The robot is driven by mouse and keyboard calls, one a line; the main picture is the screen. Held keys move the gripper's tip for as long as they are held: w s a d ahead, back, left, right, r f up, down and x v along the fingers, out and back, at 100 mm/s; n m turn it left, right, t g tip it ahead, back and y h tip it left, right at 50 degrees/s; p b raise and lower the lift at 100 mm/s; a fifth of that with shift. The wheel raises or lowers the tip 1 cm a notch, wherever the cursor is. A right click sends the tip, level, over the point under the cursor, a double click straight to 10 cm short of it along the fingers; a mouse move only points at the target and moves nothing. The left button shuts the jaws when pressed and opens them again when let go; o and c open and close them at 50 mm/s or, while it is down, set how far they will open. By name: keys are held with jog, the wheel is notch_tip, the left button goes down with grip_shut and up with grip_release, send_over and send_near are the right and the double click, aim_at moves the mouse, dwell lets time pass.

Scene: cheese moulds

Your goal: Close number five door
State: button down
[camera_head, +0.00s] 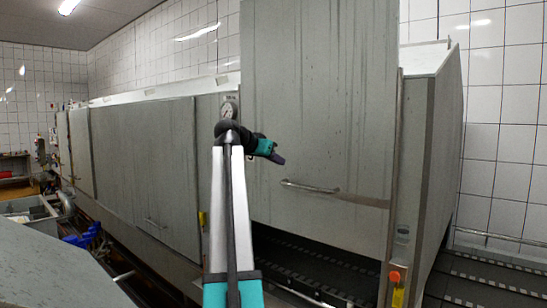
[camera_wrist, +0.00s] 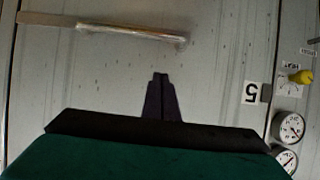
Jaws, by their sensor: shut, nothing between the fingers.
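The number five door (camera_head: 330,90) is a large grey metal panel, raised, with a dark gap beneath its lower edge. Its horizontal bar handle (camera_head: 310,187) is near the bottom of the panel; the handle also shows at the upper left of the wrist view (camera_wrist: 130,30). A "5" label (camera_wrist: 250,93) appears upside down in the wrist view. My gripper (camera_head: 279,160) is shut and empty in front of the door, above and left of the handle. In the wrist view its dark fingers (camera_wrist: 160,95) are apart from the handle.
A dark conveyor belt (camera_head: 300,265) shows under the raised door. An orange button (camera_head: 394,276) is on the right post. Other grey panels (camera_head: 145,170) to the left are lowered. Gauges (camera_wrist: 288,128) and a yellow knob (camera_wrist: 301,77) sit beside the label.

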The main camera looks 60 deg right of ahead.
aim_at(287, 167)
jog(key=s+d+f+p, duration=0.1)
jog(key=d+f+p, duration=0.2)
jog(key=f, duration=0.3)
jog(key=shift+w+p+x, duration=0.2)
jog(key=shift+p+x, duration=0.2)
jog(key=shift+x, duration=0.5)
jog(key=shift+s+f, duration=0.1)
notch_tip(287, 167, down, 41)
jog(key=b, duration=2.4)
jog(key=shift+r, duration=0.25)
jog(key=shift+a, duration=0.1)
jog(key=w+a+r, duration=0.2)
jog(key=a+r, duration=0.5)
jog(key=r, duration=0.2)
jog(key=shift+a+p, duration=0.35)
jog(key=shift+a, duration=0.05)
